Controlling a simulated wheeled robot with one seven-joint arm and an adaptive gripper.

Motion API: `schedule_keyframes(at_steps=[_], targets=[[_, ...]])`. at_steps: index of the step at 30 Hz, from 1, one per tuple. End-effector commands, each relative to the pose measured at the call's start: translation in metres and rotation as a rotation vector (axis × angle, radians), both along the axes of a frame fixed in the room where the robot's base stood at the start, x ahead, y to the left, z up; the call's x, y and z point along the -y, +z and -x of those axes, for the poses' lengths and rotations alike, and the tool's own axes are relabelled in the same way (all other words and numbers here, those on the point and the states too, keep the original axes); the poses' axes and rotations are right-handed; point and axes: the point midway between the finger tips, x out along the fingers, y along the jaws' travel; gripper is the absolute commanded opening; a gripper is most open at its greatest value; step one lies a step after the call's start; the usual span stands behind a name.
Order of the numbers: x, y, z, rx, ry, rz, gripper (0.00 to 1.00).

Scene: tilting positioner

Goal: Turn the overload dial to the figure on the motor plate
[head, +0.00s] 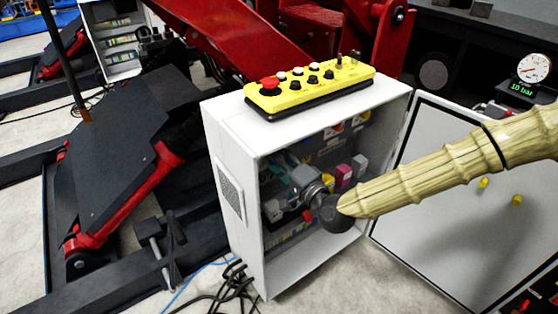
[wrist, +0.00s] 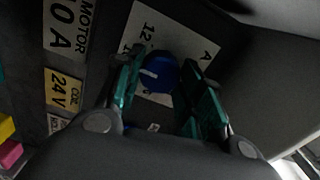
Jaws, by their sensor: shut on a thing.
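The blue overload dial (wrist: 161,74) sits on a white scale plate (wrist: 187,40) in the wrist view. A white mark shows on the dial's left side. The figure 12 and a letter A are readable on the scale; the rest is covered. The motor plate (wrist: 67,27) at upper left reads MOTOR and 0 A, its first digit cut off by the picture edge. My gripper (wrist: 162,68) has its teal fingers on both sides of the dial, shut on it. In the head view my gripper (head: 303,182) reaches into the open white cabinet (head: 236,130); the dial is hidden there.
A yellow 24 V plate (wrist: 62,90) is beside the motor plate. The cabinet door (head: 440,190) stands open at right, below my arm. A yellow button box (head: 310,91) lies on the cabinet top. Cables (head: 236,285) run on the floor.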

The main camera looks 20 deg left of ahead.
Motion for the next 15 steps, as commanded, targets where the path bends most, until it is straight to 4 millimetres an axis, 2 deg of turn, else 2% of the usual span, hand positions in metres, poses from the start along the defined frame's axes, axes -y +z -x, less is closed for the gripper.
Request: schedule_keyframes(at_steps=[6,7,10,15], targets=[[0.0006,-0.0004,-0.0004,-0.001,-0.001,0.001,0.14],[0.0006,-0.0004,-0.0004,-0.001,-0.001,0.001,0.40],[0.0005,-0.0004,-0.0003,0.000,-0.001,0.001,0.58],[0.0004,-0.0002,-0.0001,0.001,-0.001,0.000,0.60]])
